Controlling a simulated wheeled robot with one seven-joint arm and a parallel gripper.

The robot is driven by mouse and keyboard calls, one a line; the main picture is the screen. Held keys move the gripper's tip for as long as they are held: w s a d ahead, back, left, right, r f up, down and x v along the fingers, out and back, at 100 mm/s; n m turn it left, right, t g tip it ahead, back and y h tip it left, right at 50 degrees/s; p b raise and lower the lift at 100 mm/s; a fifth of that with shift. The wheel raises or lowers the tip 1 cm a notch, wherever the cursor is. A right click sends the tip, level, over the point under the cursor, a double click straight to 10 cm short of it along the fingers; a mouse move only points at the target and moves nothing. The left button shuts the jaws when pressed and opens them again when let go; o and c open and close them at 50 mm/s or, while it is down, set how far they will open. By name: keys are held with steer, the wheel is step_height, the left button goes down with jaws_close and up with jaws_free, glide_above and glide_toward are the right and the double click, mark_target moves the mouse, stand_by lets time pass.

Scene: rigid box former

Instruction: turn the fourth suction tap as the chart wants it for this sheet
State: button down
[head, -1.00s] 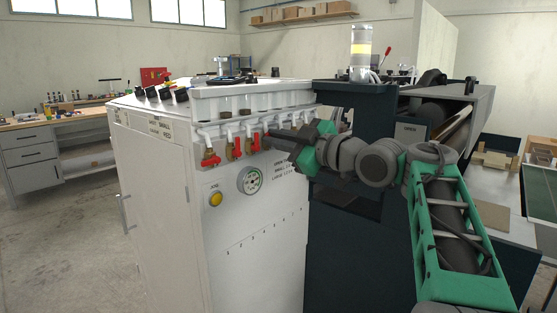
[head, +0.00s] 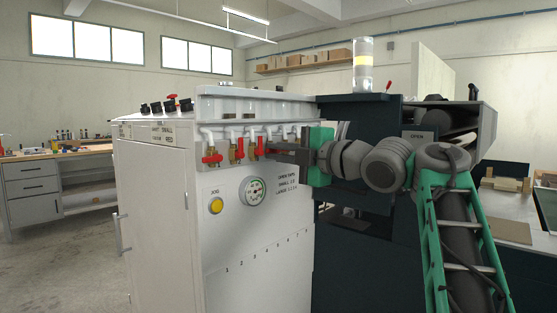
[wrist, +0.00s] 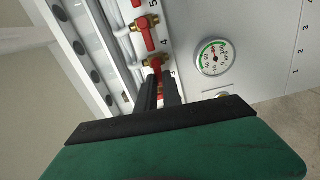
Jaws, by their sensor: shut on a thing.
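The white machine (head: 160,200) has a row of suction taps with red handles below its top rail. The first tap (head: 211,157) and second tap (head: 236,152) show clear of my gripper at the left. My gripper (head: 265,148) comes in from the right, its dark fingers across the row. In the wrist view its fingers (wrist: 160,92) are shut around a red handle beside a brass valve (wrist: 154,62), near a printed 3. Another red tap (wrist: 146,22) shows above, near a printed 4. The fingers hide much of the held handle; its tap number is not certain.
A printed chart (head: 288,184) headed OPEN TAPS lists small and large; its numbers are too small to read. A round gauge (head: 253,190) and yellow button (head: 215,205) sit below the taps. A label (head: 167,134) shows SMALL and RED. A dark machine (head: 350,240) stands at the right.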

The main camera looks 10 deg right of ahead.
steer(key=shift+f+n, duration=0.1)
steer(key=shift+n, duration=0.3)
steer(key=c, duration=1.5)
jaws_free()
steer(key=v, duration=0.7)
steer(key=shift+s+d, duration=0.25)
